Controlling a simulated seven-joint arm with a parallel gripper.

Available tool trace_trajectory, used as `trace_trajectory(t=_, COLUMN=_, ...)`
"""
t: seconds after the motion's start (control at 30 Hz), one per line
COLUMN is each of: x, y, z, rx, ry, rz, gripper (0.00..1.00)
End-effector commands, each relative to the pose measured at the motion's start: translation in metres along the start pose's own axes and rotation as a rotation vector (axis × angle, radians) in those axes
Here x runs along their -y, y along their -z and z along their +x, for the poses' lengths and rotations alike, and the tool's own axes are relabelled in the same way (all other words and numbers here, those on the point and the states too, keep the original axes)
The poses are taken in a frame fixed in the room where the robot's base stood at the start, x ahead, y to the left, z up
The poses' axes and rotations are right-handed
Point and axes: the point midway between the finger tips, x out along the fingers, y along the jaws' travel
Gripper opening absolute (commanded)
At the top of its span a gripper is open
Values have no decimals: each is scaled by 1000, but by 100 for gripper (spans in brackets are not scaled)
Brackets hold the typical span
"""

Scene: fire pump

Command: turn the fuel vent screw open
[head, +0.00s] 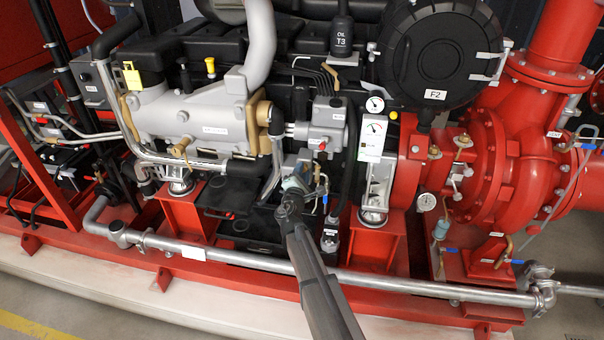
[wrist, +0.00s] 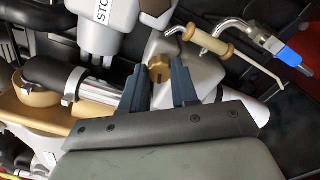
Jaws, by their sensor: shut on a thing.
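In the wrist view, the fuel vent screw (wrist: 158,68) is a small brass knob with a dark slot, set on a grey metal housing (wrist: 196,72). My gripper (wrist: 158,82) has its two blue-grey fingers on either side of the screw and is shut on it. In the head view, my gripper (head: 293,186) reaches in from below to the engine's lower middle. The screw is too small and covered to make out there.
In the wrist view, a brass-handled lever (wrist: 208,42) and a blue-handled valve (wrist: 287,55) lie at the upper right. A metal pipe with a black hose (wrist: 95,88) runs close on the left. In the head view, a silver pipe (head: 220,257) crosses below my gripper.

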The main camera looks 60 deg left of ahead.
Motion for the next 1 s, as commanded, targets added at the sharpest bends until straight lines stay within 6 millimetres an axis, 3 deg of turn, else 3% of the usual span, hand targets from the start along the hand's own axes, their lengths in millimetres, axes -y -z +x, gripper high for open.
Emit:
trace_trajectory(t=0.4, x=0, y=0, z=1, rx=0, ry=-1, rz=-179, gripper=0)
trace_trajectory(t=0.93, x=0, y=0, z=1, rx=0, ry=-1, rz=-202, gripper=0)
trace_trajectory(t=0.97, x=0, y=0, z=1, rx=0, ry=-1, rz=-202, gripper=30)
trace_trajectory(t=1.0, x=0, y=0, z=1, rx=0, ry=-1, rz=-201, gripper=33)
